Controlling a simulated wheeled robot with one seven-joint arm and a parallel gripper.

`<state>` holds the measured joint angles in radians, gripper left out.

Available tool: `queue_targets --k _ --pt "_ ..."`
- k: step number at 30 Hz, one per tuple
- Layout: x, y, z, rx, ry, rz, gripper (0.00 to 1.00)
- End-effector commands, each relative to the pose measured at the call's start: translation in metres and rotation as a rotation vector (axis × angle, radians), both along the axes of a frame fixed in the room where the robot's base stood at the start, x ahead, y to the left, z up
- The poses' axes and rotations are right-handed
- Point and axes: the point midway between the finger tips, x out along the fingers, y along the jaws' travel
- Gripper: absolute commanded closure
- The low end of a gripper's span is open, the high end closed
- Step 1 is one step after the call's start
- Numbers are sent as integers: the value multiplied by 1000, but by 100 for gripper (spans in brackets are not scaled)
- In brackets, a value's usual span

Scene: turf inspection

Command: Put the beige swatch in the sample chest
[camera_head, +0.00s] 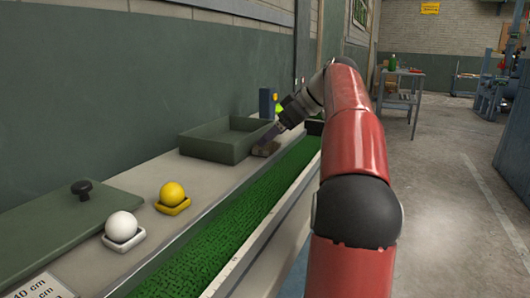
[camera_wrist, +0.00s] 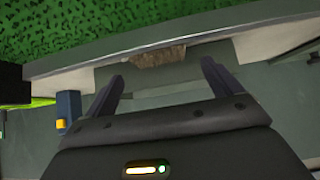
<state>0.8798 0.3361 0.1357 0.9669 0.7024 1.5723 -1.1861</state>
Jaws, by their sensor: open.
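A small brownish-beige swatch (camera_head: 266,150) lies on the pale ledge beside the turf strip; it also shows in the wrist view (camera_wrist: 158,57). My gripper (camera_head: 270,137) is low over it, and its fingers (camera_wrist: 162,70) are open, with the swatch just beyond and between the tips. I cannot tell whether they touch it. The sample chest (camera_head: 217,149), an open dark green box, stands directly left of the swatch and gripper. Its inner floor is partly visible. A flat green lid (camera_head: 50,225) with a black knob lies apart on the ledge at the near left.
A yellow ball (camera_head: 173,194) and a white ball (camera_head: 121,226) sit in square holders on the near ledge. A blue post (camera_head: 265,103) stands behind the gripper; it also shows in the wrist view (camera_wrist: 67,108). The green turf (camera_head: 240,220) runs along the right.

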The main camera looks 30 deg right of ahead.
Motion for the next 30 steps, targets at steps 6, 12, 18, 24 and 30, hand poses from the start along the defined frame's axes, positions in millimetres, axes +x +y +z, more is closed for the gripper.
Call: queue_targets --k 6,12,18,24,30 --pt "18 11 -25 0 1 2 9" --pt "22 12 -28 -1 1 1 9" --pt "22 12 -28 -1 1 1 21" --pt "22 12 -28 -1 1 1 47" --pt "22 12 -28 -1 1 1 60"
